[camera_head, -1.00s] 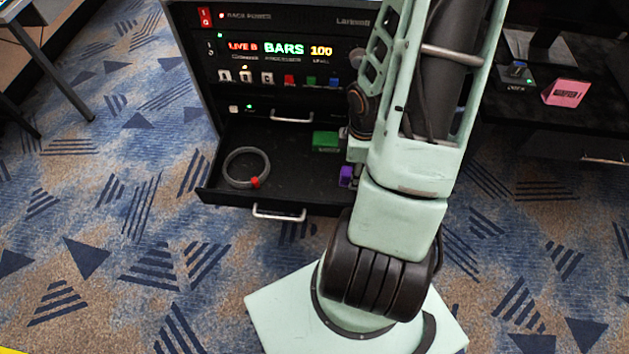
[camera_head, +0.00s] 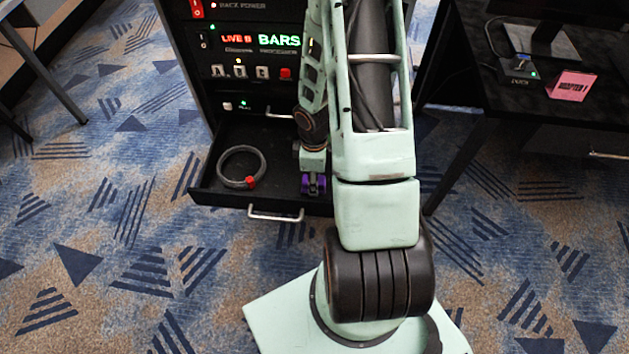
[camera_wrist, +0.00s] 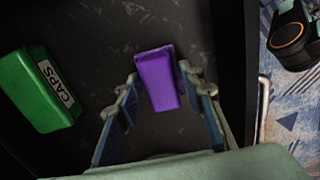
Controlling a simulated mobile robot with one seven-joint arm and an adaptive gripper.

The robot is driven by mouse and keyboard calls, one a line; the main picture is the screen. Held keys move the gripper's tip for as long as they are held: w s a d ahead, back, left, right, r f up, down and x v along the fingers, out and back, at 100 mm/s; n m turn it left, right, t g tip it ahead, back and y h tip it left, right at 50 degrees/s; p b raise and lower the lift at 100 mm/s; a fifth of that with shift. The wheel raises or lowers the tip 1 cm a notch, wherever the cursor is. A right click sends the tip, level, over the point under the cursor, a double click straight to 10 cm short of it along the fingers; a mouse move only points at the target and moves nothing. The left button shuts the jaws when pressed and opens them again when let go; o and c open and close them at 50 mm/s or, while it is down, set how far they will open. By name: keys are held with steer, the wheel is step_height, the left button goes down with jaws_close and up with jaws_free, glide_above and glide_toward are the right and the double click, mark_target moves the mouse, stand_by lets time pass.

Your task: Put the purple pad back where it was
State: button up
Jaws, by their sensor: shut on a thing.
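The purple pad (camera_wrist: 158,79) is between the two fingertips of my gripper (camera_wrist: 160,82) in the wrist view, and the gripper is shut on it. In the head view, purple (camera_head: 320,184) shows at my gripper (camera_head: 313,186), over the right part of the open drawer (camera_head: 225,196). I cannot tell whether the pad touches the drawer floor. A green box labelled CAPS (camera_wrist: 35,92) lies left of the gripper in the wrist view; my arm hides it in the head view.
A grey cable ring (camera_head: 227,152) with a red clip (camera_head: 251,182) lies in the drawer's left part. The rack panel (camera_head: 240,55) rises behind the drawer. A desk at right holds a pink card (camera_head: 572,86) and a small black device (camera_head: 520,67). The drawer's middle floor is bare.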

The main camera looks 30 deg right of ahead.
steer(key=shift+f, duration=0.1)
steer(key=o, duration=1)
step_height(320, 180, up, 12)
steer(key=p, duration=0.4)
